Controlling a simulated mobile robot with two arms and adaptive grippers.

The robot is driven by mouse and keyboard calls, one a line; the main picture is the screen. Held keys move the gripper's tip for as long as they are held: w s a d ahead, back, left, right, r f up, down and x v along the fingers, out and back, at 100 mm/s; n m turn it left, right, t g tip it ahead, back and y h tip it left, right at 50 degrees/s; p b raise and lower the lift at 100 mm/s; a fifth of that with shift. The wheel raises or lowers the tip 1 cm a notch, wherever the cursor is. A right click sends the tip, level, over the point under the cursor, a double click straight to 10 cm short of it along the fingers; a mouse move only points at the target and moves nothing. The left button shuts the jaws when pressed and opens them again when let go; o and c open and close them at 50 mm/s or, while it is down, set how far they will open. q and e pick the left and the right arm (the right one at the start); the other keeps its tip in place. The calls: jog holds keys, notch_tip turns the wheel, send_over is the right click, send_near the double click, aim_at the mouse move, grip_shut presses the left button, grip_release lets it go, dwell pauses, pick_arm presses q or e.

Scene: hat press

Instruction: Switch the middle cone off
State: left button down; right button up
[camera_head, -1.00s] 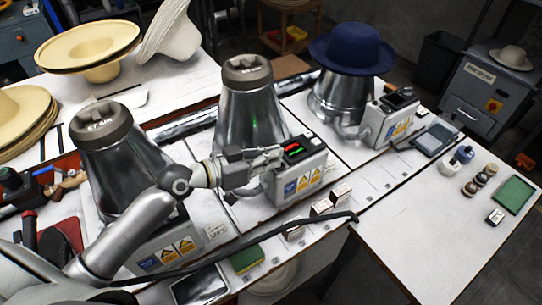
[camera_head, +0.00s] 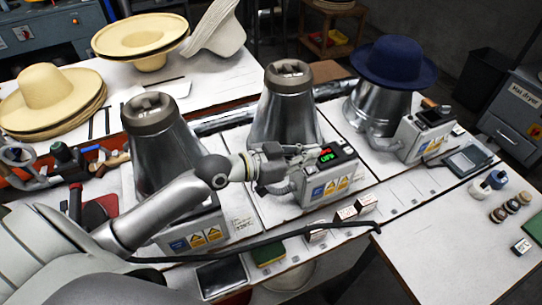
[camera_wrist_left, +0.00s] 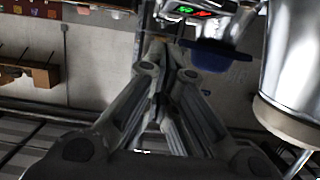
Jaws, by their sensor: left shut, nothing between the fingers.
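The middle cone (camera_head: 285,112) is a bare metal cone with a dark collar on top, between two other cones. Its control box (camera_head: 327,182) stands at its front right, with yellow and blue stickers and a lit red and green display (camera_head: 328,155). My left gripper (camera_head: 316,149) is shut and empty, its fingertips at the left edge of the box's top. Whether they touch it I cannot tell. In the left wrist view the shut fingers (camera_wrist_left: 158,48) point toward the lit display (camera_wrist_left: 190,12); a metal cone (camera_wrist_left: 292,65) is at right. The switch itself is not clear. My right gripper is out of view.
The left cone (camera_head: 160,145) stands close behind my left arm. The right cone (camera_head: 380,108) wears a blue hat (camera_head: 393,62). A black cable (camera_head: 300,233) runs along the front. Small boxes (camera_head: 345,214) lie before the middle control box. Straw hats (camera_head: 50,95) are stacked behind.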

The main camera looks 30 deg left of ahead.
pick_arm(q)
jog(key=b+v, duration=0.4)
jog(key=v, duration=0.6)
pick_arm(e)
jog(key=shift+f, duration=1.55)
pick_arm(q)
jog(key=shift+s+d+r, duration=0.1)
